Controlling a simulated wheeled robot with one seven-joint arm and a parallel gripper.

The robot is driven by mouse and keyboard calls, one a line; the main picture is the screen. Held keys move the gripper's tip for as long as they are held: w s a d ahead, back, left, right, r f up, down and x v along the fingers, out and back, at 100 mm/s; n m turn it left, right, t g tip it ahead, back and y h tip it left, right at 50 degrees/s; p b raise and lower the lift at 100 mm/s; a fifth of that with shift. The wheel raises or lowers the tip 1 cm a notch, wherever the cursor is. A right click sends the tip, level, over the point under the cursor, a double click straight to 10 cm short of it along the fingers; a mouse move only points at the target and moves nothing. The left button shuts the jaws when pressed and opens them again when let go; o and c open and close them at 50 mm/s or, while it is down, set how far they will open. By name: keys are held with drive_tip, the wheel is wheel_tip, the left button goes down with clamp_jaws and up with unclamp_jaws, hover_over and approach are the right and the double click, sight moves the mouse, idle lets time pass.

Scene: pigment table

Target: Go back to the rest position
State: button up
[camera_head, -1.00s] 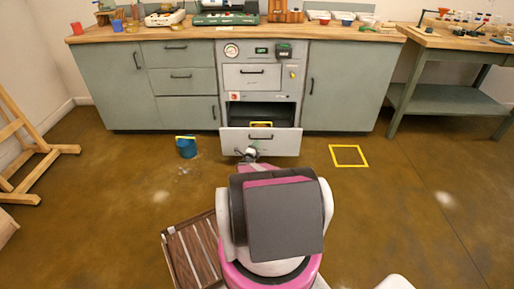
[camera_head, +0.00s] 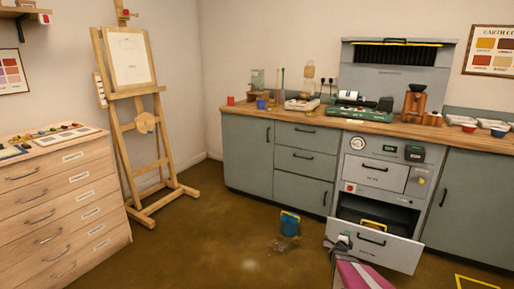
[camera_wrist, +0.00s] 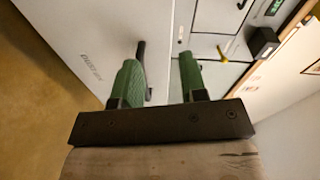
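My gripper (camera_wrist: 160,80) has two green fingers standing apart with nothing held between them, so it is open. The lower drawer (camera_head: 385,254) of the grey cabinet unit is pulled out. Its dark handle (camera_wrist: 140,52) shows just beyond and beside the left finger in the wrist view; I cannot tell whether they touch. In the head view my gripper (camera_head: 343,240) is at the left part of the drawer front. Most of my arm is outside the head view's bottom edge.
A yellow floor outline (camera_head: 478,282) lies at the lower right. A wooden easel (camera_head: 140,130) and a wooden drawer chest (camera_head: 62,205) stand on the left. The middle floor is mostly clear.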

drive_tip(key=s+a+r+n+g+y, duration=0.25)
drive_tip(key=a+r+n+y, duration=0.35)
drive_tip(key=a, duration=0.6)
drive_tip(key=s+a+r+n+g+y, duration=0.2)
drive_tip(key=s+a+r+n+y, duration=0.2)
drive_tip(key=a+r+n, duration=0.5)
drive_tip(key=s+a+r+n+g, duration=0.3)
drive_tip(key=s+a, duration=0.3)
drive_tip(key=s, duration=0.5)
drive_tip(key=s+a+r+n+g, duration=0.4)
drive_tip(key=s+a+n+g, duration=0.1)
drive_tip(key=s, duration=0.6)
drive_tip(key=shift+s+a+r+g, duration=0.2)
drive_tip(key=shift+s+a+g, duration=0.1)
drive_tip(key=shift+a+g, duration=0.4)
